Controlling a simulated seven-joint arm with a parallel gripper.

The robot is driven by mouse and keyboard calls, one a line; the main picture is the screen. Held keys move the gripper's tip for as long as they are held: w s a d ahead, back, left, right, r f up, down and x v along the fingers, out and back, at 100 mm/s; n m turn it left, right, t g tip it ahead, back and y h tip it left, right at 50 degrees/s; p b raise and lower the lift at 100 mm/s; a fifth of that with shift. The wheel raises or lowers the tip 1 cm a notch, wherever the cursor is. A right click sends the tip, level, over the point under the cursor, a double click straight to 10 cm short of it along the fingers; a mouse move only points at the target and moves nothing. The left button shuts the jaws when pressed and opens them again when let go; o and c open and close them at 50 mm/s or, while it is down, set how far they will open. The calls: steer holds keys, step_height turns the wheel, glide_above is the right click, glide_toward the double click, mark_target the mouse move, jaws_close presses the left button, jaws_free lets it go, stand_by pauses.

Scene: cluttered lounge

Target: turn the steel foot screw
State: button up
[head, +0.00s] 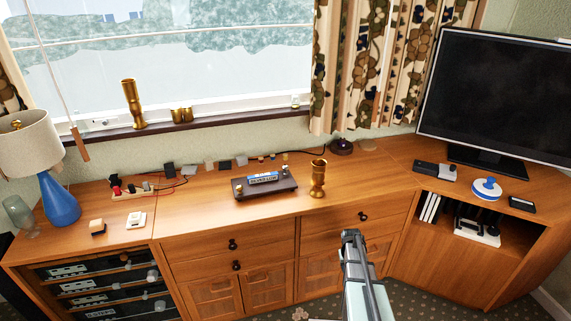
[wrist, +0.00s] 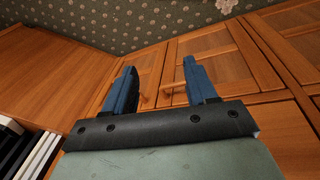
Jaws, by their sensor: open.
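A dark flat base (head: 264,188) with a blue-and-white instrument (head: 263,178) on it sits on the wooden sideboard, below the window. Small knobs show near the base's corners, but they are too small for me to tell which, if any, is the steel foot screw. My gripper (head: 352,236) is in front of the sideboard, to the right of and nearer than the base, apart from it. In the wrist view my gripper (wrist: 159,76) has its two blue fingers spread, with nothing between them but cupboard doors behind. The base is not in the wrist view.
A brass goblet-like vase (head: 318,178) stands just right of the base. Small blocks and cables (head: 170,171) lie behind and left. A blue lamp (head: 58,198) stands far left, a television (head: 497,95) right. The sideboard top (head: 205,213) is clear left of the base.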

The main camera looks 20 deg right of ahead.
steer(key=w+d+r+m+t+h, duration=0.1)
steer(key=w+d+r+h, duration=0.15)
steer(key=d+r, duration=0.85)
steer(key=w+d+r+t+h, duration=0.1)
steer(key=w+d+r, duration=0.3)
steer(key=d+r, duration=0.75)
steer(key=w+d+r+m+t+h, duration=0.15)
steer(key=w+d+r, duration=0.25)
steer(key=d+r, duration=0.7)
steer(key=w+a+y, duration=0.1)
steer(key=w+a, duration=0.2)
steer(key=w, duration=0.4)
step_height(320, 180, up, 11)
steer(key=n+g+y, duration=0.3)
steer(key=g+y, duration=0.1)
steer(key=y, duration=0.2)
glide_above(286, 166)
step_height(286, 166, down, 14)
steer(key=shift+a+r, duration=0.1)
steer(key=shift+r, duration=0.15)
